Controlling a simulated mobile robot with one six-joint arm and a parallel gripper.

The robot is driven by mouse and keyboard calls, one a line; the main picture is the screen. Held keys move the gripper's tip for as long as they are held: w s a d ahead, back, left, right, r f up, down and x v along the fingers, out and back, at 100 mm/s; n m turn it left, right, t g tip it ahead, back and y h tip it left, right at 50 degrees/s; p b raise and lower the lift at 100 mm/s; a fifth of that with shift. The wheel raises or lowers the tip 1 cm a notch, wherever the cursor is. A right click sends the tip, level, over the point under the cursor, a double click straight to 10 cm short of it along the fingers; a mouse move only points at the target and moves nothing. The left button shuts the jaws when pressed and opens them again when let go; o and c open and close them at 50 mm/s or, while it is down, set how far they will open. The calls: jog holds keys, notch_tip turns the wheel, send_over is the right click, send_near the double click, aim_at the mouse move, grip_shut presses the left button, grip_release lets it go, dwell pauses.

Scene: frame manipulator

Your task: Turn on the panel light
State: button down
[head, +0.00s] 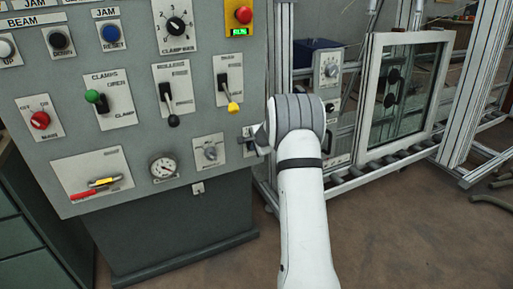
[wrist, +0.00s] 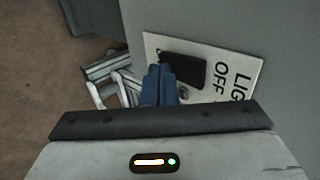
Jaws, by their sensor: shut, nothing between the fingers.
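The panel light switch (wrist: 183,69) shows in the wrist view as a black part on a white plate (wrist: 243,76) marked "LIG…" and "OFF". Part of the lettering is hidden behind my gripper. My gripper (wrist: 159,72) is shut and empty, its blue fingertips close to the switch's left side; I cannot tell whether they touch it. In the head view my gripper (head: 262,138) is at the lower right edge of the grey control panel (head: 140,135), in front of the light plate (head: 248,142), which is mostly hidden. Whether the switch is on or off is unclear.
A knob plate (head: 209,152) and a round gauge (head: 163,168) sit left of my gripper. A lever with a yellow tip (head: 233,106) is above it. A metal frame with a glazed window (head: 405,90) stands to the right. Floor (head: 400,230) is clear in front.

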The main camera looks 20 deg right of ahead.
jog(key=shift+f+b, duration=0.15)
jog(key=shift+b, duration=0.3)
jog(key=shift+w+b, duration=0.15)
jog(key=shift+b, duration=0.65)
jog(key=shift+r, duration=0.2)
